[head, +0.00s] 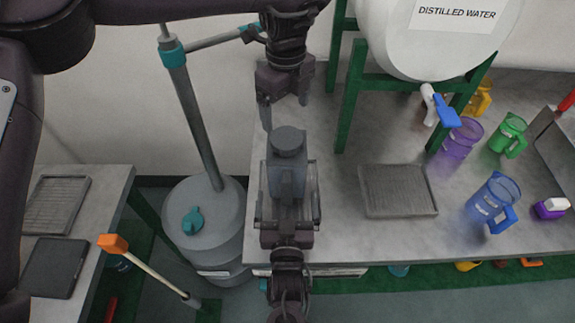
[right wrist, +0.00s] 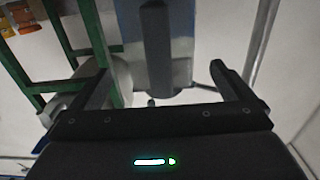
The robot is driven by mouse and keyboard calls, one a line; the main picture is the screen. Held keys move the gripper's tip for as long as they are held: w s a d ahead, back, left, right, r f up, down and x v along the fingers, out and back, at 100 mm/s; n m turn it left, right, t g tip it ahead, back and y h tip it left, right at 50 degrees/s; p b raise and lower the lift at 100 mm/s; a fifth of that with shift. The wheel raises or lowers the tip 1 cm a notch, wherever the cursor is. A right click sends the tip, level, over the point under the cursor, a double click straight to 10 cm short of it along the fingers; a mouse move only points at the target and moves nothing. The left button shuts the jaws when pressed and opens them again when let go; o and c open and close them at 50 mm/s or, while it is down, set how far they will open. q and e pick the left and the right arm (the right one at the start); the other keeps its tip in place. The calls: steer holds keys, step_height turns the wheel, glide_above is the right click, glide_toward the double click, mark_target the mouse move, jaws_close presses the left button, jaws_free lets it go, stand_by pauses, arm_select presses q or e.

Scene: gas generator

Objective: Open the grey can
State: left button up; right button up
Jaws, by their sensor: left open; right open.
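The grey can (head: 287,180), with a round dark grey cap (head: 287,141) on top, stands upright near the left end of the grey table. My left gripper (head: 284,102) is open, pointing down just above and behind the cap, apart from it. My right gripper (head: 288,185) is open, with one finger on each side of the can's body. In the right wrist view the can (right wrist: 181,68) shows between the fingers of this gripper (right wrist: 163,80), with a dark upright bar, perhaps its handle, in front. Whether the fingers touch the can is unclear.
A grey tray (head: 398,190) lies right of the can. Purple (head: 457,140), green (head: 508,135) and blue (head: 492,200) jugs stand farther right. A distilled water tank (head: 410,45) sits on a green frame behind. A large grey drum (head: 205,225) stands left of the table.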

mark_target(287, 176)
arm_select(q)
steer(key=shift+f, duration=0.1)
arm_select(e)
steer(key=w, duration=0.7)
steer(key=shift+w, duration=0.1)
